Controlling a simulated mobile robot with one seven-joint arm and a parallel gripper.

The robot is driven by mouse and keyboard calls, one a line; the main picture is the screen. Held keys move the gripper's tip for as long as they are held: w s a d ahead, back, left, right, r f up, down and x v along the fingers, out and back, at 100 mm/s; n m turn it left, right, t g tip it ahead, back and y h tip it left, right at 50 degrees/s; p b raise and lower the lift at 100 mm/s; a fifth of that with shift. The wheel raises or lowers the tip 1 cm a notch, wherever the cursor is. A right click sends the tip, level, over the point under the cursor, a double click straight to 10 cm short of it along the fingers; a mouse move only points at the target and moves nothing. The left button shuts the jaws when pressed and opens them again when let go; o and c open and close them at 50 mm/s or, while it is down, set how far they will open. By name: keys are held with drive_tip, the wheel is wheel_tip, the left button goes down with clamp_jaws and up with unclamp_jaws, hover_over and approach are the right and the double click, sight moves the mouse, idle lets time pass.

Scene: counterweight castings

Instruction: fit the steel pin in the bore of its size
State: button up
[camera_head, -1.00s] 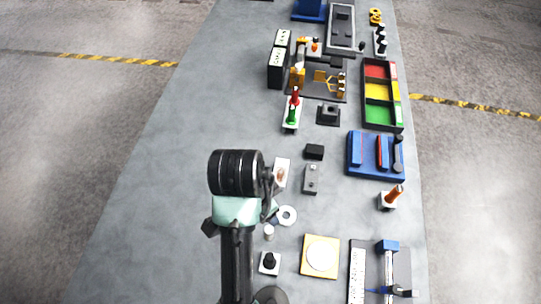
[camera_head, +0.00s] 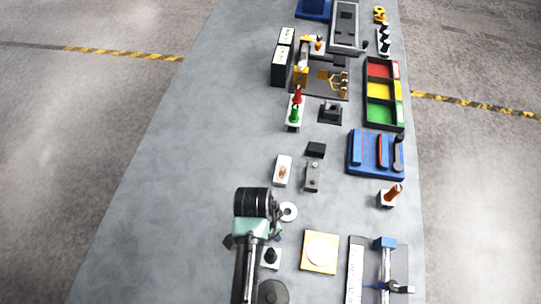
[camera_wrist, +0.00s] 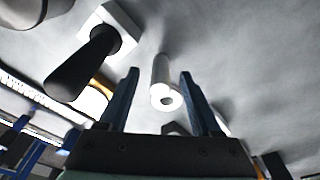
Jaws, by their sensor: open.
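In the wrist view a pale cylinder (camera_wrist: 162,78) with a round hole in its end face, likely the steel pin, stands on the table between my fingers in the picture. My gripper (camera_wrist: 159,73) is open, a finger to each side; I cannot tell whether either touches it. In the head view my gripper (camera_head: 277,228) is low over the table, and the arm hides the cylinder. A pale ring (camera_head: 288,211) lies just beyond it. A grey block (camera_head: 313,176) with two round features on top lies farther on; I cannot tell whether these are bores.
A black knob on a white plate (camera_head: 270,258) stands close by; its black handle (camera_wrist: 82,65) is left of my fingers in the wrist view. A yellow plate with a white disc (camera_head: 320,250) and a blue-ended fixture (camera_head: 385,243) are to the right. The table's left side is clear.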

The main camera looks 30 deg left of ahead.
drive_tip(key=shift+w+f, duration=0.1)
drive_tip(key=shift+f, duration=0.4)
clamp_jaws()
